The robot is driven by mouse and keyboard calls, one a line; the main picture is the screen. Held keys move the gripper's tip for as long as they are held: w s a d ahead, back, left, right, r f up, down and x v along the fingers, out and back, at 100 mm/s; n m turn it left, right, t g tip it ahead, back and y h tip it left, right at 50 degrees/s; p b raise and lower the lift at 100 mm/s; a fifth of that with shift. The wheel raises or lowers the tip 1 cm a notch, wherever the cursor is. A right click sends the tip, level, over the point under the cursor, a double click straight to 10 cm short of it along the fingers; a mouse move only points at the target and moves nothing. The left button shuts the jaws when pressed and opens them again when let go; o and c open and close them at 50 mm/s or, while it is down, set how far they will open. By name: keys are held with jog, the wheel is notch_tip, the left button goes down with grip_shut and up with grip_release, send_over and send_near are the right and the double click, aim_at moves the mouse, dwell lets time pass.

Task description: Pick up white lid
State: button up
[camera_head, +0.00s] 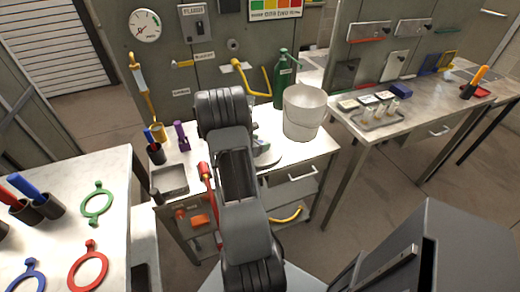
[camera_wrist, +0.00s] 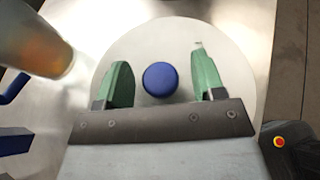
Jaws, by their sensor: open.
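The white lid (camera_wrist: 225,40) is a pale round disc with a blue knob (camera_wrist: 160,79) at its middle, lying on the metal worktop. My gripper (camera_wrist: 160,64) is open, with one green finger on each side of the knob. A gap shows between the knob and each finger; I cannot tell how high the fingertips are above the lid. In the head view the lid (camera_head: 270,158) shows only in part beside my arm, and the knob is hidden. My gripper there (camera_head: 260,147) is mostly hidden behind my arm.
A white bucket (camera_head: 303,112) stands just behind the lid, with a green bottle (camera_head: 284,80) farther back. A grey tray (camera_head: 170,180) and a purple-handled tool (camera_head: 182,135) are on the left of the worktop. A blurred round-sided thing (camera_wrist: 35,40) is close by in the wrist view.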

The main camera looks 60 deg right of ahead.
jog(key=shift+d, duration=0.1)
jog(key=shift+c, duration=0.4)
jog(key=c, duration=0.9)
jog(key=shift+c, duration=0.2)
